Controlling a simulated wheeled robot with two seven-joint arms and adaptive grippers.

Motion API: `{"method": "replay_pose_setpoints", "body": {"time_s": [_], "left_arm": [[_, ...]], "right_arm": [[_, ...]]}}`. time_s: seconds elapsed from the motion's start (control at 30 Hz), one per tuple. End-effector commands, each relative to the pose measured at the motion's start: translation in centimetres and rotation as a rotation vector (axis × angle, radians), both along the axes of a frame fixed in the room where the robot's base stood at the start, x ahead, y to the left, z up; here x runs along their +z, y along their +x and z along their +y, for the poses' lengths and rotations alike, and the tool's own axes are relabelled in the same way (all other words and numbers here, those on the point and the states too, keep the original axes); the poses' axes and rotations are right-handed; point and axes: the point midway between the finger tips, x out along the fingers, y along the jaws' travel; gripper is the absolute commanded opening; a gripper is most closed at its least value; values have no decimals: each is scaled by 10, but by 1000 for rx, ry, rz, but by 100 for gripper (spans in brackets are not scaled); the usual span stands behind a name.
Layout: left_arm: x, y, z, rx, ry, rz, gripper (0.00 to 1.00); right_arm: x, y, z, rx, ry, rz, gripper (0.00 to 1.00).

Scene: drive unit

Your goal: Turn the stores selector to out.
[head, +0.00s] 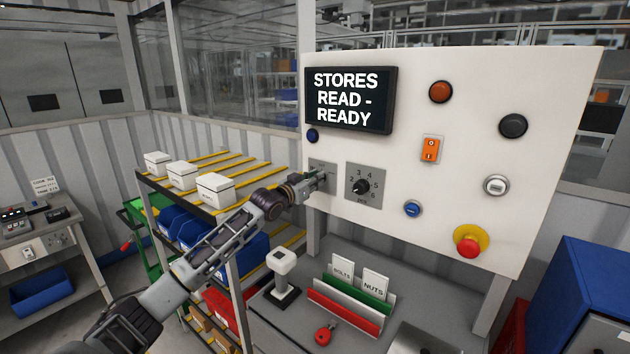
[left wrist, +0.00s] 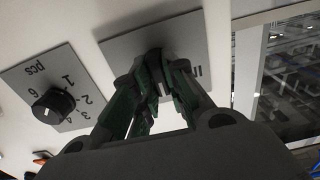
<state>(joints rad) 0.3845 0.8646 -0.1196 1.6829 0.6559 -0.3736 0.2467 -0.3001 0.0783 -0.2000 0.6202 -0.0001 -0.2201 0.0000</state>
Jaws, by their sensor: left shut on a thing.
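The stores selector is a small knob on a grey plate (head: 325,168) at the left side of the white panel (head: 420,220); the plate also shows in the left wrist view (left wrist: 188,45). My left gripper (head: 318,184) is at this plate, and its green-lined fingers (left wrist: 152,95) are shut on the selector knob. The fingers hide most of the knob and the plate's lettering, so I cannot tell which way it points. My right gripper is not in view.
A numbered pcs dial (head: 361,186) sits just right of the selector. A dark blue button (head: 312,136) is above it. A red emergency stop (head: 468,247) is at lower right. A rack with white boxes (head: 215,190) stands left, close to my left arm.

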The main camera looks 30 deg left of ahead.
Motion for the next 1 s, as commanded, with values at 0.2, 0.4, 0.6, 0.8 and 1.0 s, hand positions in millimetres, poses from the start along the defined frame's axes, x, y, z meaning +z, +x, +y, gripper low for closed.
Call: {"method": "replay_pose_setpoints", "body": {"time_s": [0.2, 0.4, 0.6, 0.8, 1.0], "left_arm": [[-1, 0, 0, 0, -1, 1, 36], [0, 0, 0, 0, -1, 0, 36], [0, -1, 0, 0, -1, 0, 36], [-1, -6, 1, 0, -2, 1, 36], [-1, -17, 2, 0, -2, 1, 36]], "right_arm": [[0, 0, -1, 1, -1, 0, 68], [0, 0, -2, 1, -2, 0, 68], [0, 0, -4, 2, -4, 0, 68], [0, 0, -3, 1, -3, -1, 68], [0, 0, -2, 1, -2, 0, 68]]}}
